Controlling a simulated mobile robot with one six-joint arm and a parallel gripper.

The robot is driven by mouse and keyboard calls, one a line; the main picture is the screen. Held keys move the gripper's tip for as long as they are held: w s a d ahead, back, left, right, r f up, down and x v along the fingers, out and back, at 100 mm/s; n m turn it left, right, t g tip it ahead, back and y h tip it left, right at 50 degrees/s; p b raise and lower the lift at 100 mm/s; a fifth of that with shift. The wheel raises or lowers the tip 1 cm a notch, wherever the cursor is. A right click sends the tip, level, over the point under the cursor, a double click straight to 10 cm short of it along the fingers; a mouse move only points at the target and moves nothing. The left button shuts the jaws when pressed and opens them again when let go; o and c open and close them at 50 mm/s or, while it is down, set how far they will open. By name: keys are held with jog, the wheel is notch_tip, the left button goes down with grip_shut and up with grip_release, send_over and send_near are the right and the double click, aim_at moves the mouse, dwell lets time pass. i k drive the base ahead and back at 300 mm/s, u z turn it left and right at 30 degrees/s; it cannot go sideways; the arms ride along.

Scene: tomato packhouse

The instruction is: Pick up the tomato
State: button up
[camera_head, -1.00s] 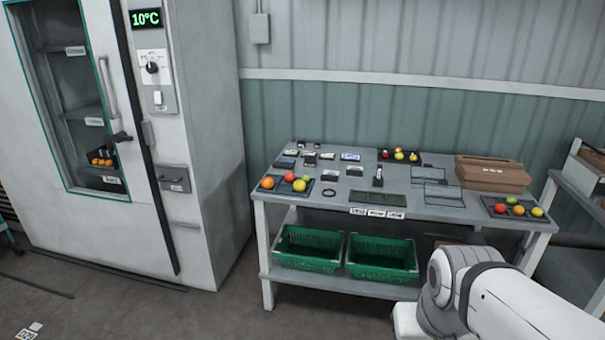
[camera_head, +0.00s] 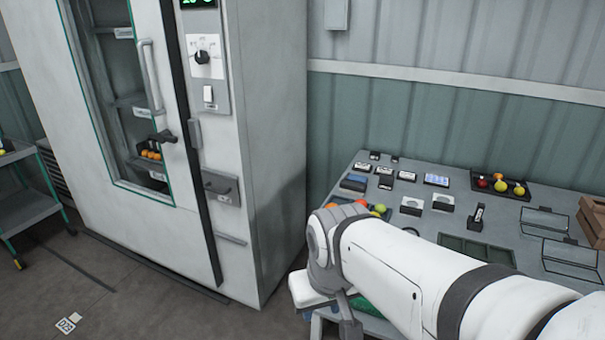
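Several tomatoes show. On the work table (camera_head: 405,228), a red one (camera_head: 361,203) and a yellow-green one (camera_head: 380,208) lie at the near left, partly hidden behind my arm. A dark tray (camera_head: 527,193) at the back of the table holds a red tomato (camera_head: 482,182) and yellow ones (camera_head: 500,186). Small orange fruits (camera_head: 150,154) sit on a shelf inside the tall cabinet. Which tomato the task means cannot be told. My arm crosses the lower right, in front of the table. I cannot make out my gripper's fingers in this view.
The tall white cabinet (camera_head: 265,120) has a glass door, shut, with a long handle (camera_head: 150,78). Small boxes, wire stands (camera_head: 571,255) and a dark green grid panel (camera_head: 477,250) stand on the table. A brown crate (camera_head: 592,222) is at right. A grey cart (camera_head: 28,208) stands far left. Floor is open before the cabinet.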

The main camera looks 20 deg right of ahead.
aim_at(380, 209)
jog(key=z, duration=0.35)
jog(key=i, duration=1.55)
jog(key=z, duration=0.95)
jog(key=k, duration=0.65)
jog(key=z, duration=0.25)
jog(key=i, duration=0.7)
jog(key=u, duration=0.15)
